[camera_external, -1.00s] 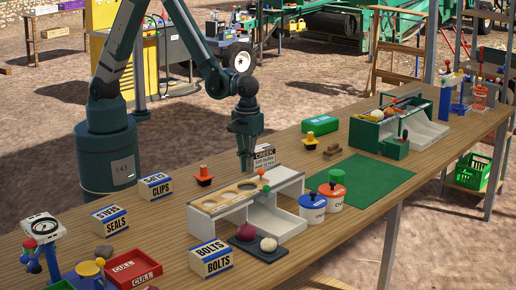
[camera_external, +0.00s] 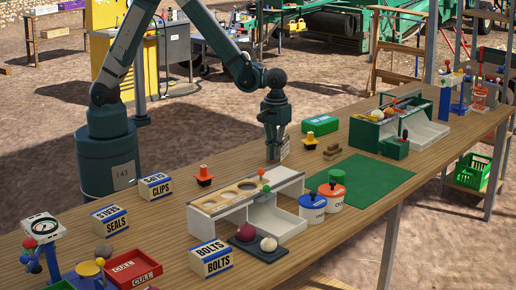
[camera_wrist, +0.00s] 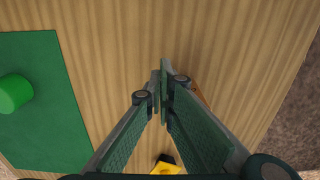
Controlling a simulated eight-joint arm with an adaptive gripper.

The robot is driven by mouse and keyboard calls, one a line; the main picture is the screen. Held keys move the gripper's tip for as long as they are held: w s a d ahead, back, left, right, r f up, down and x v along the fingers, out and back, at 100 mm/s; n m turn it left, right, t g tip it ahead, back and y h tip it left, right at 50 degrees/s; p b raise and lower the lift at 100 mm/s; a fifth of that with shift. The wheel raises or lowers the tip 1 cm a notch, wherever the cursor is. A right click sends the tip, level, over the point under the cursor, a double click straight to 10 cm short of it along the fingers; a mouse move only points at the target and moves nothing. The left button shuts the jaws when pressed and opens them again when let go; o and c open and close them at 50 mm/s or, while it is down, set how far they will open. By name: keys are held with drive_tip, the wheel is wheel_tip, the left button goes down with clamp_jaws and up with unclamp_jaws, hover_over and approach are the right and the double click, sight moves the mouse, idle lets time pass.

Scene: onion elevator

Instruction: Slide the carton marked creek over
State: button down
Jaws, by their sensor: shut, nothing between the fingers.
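The carton marked creek (camera_external: 285,148) is a small pale box on the wooden table, behind the white sorting rack. It shows only as a narrow strip just right of my gripper (camera_external: 273,158), which hides most of it and its lettering. My gripper is shut, points down with its tips low near the table, and looks close beside the carton; I cannot tell whether they touch. In the wrist view my gripper (camera_wrist: 161,88) has its fingers together over bare wood. A thin orange-brown sliver (camera_wrist: 201,94) shows beside the right finger; I cannot tell whether it is the carton.
A white rack (camera_external: 245,200), a blue-banded pot (camera_external: 312,208) and an orange-lidded pot (camera_external: 332,194) stand in front. A green mat (camera_external: 365,181) lies to the right. A yellow-and-black item (camera_external: 310,138), a green box (camera_external: 320,122) and brown blocks (camera_external: 332,152) are near the gripper.

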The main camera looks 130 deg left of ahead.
idle(0.4)
drive_tip(key=shift+d, duration=0.65)
drive_tip(key=d, duration=0.2)
drive_tip(key=shift+d+r, duration=0.3)
drive_tip(key=shift+d, duration=0.1)
wheel_tip(320, 180, up, 10)
drive_tip(key=p, duration=0.1)
drive_tip(key=shift+f, duration=0.25)
drive_tip(key=shift+a, duration=0.15)
drive_tip(key=s+a+f+m+p, duration=0.1)
drive_tip(key=s+a+m, duration=0.2)
drive_tip(key=s+m, duration=0.3)
drive_tip(key=s+a+f+m+p, duration=0.1)
drive_tip(key=s+a+m, duration=0.2)
drive_tip(key=s+m, duration=0.4)
drive_tip(key=shift+s+a+f, duration=0.2)
drive_tip(key=shift+s+a, duration=0.1)
drive_tip(key=shift+s, duration=0.4)
drive_tip(key=shift+f, duration=0.1)
